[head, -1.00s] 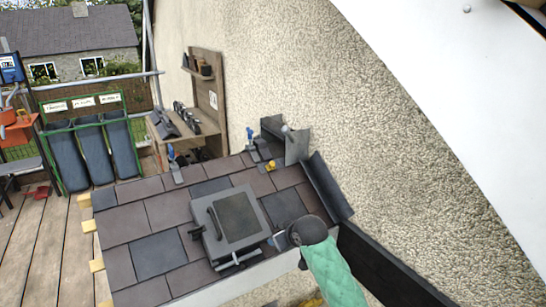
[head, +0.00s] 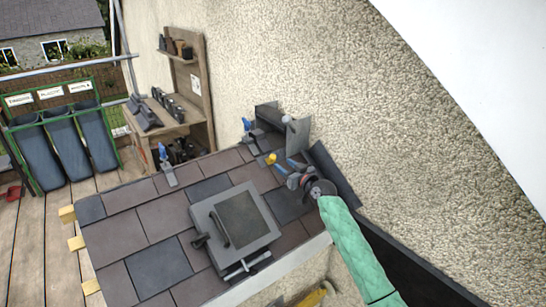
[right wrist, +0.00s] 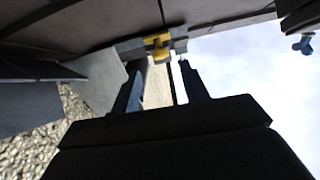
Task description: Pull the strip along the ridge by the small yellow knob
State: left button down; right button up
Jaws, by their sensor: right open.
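The small yellow knob (head: 271,158) stands near the ridge at the top of the tiled roof; it also shows in the right wrist view (right wrist: 157,42), just beyond the fingertips. The grey strip (right wrist: 133,48) lies beside the knob along the ridge; how far it runs is unclear. My right gripper (head: 289,166) is over the upper right of the roof, a little right of the knob. In the right wrist view its two fingers (right wrist: 160,68) are apart with nothing between them, and the knob is ahead of them. My left gripper is not in view.
A roof window (head: 268,240) sits in the middle of the slate tiles (head: 158,268). Blue-handled clamps (head: 165,160) stand along the ridge. Dark upright flashing (head: 330,172) and the pebbled wall (head: 400,140) close off the right side. A wooden shelf (head: 190,118) stands behind.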

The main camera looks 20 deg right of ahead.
aim_at(274, 158)
jog(key=shift+r, duration=0.15)
pick_arm(q)
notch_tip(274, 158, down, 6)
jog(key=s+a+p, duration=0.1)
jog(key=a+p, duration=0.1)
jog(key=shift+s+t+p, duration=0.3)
jog(key=shift+p, duration=0.1)
pick_arm(e)
jog(key=x, duration=0.8)
jog(key=shift+f, duration=0.25)
grip_shut()
jog(key=shift+a, duration=0.15)
